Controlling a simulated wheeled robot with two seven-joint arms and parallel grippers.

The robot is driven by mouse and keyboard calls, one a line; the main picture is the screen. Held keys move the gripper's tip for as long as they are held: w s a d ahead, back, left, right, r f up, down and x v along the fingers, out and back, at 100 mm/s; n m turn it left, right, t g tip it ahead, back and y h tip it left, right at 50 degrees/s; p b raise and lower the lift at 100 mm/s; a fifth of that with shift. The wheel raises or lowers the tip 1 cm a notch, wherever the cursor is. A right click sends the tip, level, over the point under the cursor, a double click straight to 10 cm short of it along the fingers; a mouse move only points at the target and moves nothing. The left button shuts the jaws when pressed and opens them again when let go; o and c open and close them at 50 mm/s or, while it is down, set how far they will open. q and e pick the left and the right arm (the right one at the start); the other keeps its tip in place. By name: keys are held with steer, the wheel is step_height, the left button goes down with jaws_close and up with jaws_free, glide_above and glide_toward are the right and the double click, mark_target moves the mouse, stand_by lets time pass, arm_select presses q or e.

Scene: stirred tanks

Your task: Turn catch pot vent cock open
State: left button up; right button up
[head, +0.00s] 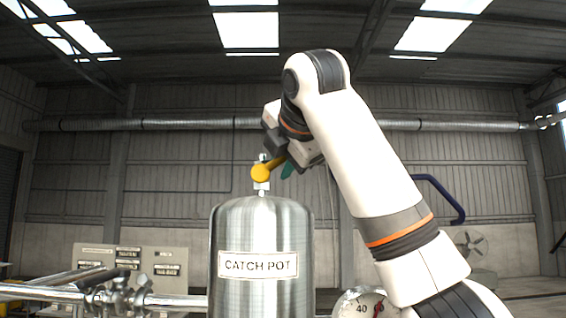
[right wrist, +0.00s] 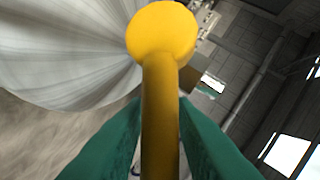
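The catch pot (head: 260,240) is an upright brushed-metal cylinder with a domed top, labelled CATCH POT, in the middle of the head view. Its vent cock (head: 262,186) stands on top, with a yellow handle (head: 261,173) whose round end faces me and whose lever runs right and slightly up. My right gripper (head: 287,170) is at that lever. In the right wrist view the yellow lever (right wrist: 160,110) lies between the green fingers, which appear to press it from both sides. The far end of the lever is hidden by the gripper. My left gripper is not in view.
A round dial gauge (head: 360,304) sits low, right of the pot, partly behind my right arm. Metal pipes with fittings (head: 120,297) run low at the left, before a labelled panel (head: 130,262). A dark blue bent pipe (head: 448,196) stands at right. Space above the pot's left side is clear.

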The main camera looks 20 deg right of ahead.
steer(key=b+v, duration=0.3)
steer(key=v, duration=0.9)
